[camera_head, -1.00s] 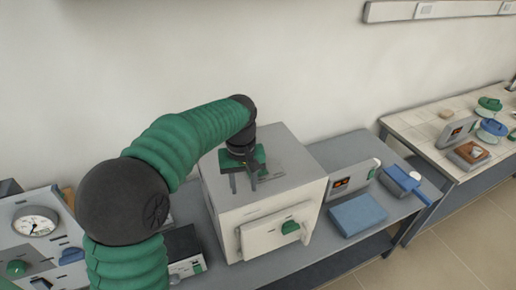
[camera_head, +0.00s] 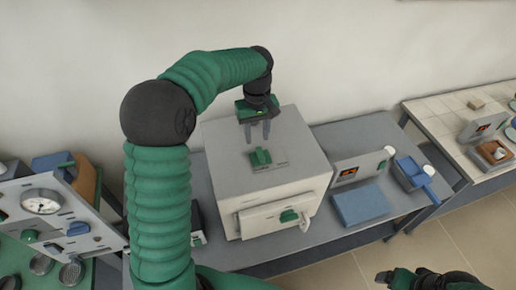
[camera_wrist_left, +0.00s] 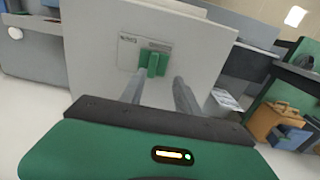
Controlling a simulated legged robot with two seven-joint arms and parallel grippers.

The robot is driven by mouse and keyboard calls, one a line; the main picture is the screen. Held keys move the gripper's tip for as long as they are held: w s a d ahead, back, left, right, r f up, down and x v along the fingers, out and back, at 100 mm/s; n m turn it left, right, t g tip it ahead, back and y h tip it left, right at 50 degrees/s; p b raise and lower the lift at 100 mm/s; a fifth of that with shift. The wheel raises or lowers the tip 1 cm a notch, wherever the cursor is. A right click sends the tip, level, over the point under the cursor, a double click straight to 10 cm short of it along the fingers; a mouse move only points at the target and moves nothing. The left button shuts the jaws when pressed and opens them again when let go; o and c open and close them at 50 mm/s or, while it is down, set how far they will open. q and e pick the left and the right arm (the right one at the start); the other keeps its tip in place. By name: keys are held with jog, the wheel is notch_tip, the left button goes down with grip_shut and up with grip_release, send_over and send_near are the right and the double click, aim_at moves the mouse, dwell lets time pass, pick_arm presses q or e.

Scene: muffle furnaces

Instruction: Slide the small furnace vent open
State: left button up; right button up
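The small furnace (camera_head: 232,193) is a pale box on the grey bench. Its vent slider, a green knob (camera_head: 260,158), sits on a thin marked plate on the roof; the green knob also shows in the wrist view (camera_wrist_left: 153,62). My left gripper (camera_head: 259,139) points down above the roof, just behind the knob in the head view. Its two grey fingers are apart with nothing between them; they also show open in the wrist view (camera_wrist_left: 160,92), apart from the knob. A dark and green part of my right arm (camera_head: 428,279) shows at the bottom right; its finger state is unclear.
The furnace door (camera_head: 262,220) with a green handle is on the front. To the right are a controller box (camera_head: 358,168), a blue pad (camera_head: 361,203) and a blue scoop-like tool (camera_head: 413,172). A gauge panel (camera_head: 45,208) stands at the left.

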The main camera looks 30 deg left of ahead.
aim_at(260, 151)
pick_arm(q)
jog(key=w+f, duration=0.1)
jog(key=f, duration=0.2)
jog(key=w+f+p, duration=0.1)
jog(key=f, duration=0.2)
jog(key=w+f, duration=0.1)
jog(key=f, duration=0.2)
jog(key=shift+w+p, duration=0.15)
jog(key=shift+p, duration=0.2)
jog(key=shift+f, duration=0.3)
jog(key=shift+s+r, duration=0.2)
jog(key=shift+s, duration=0.7)
jog(key=shift+c, duration=0.7)
jog(key=shift+w+f, duration=0.25)
jog(key=shift+w, duration=0.25)
grip_shut()
pick_arm(e)
jog(key=shift+w+r, duration=0.35)
jog(key=shift+w, duration=0.25)
jog(key=shift+w+r, duration=0.35)
jog(key=shift+w, duration=0.2)
pick_arm(q)
jog(key=shift+s+r, duration=0.1)
jog(key=shift+a+r, duration=0.1)
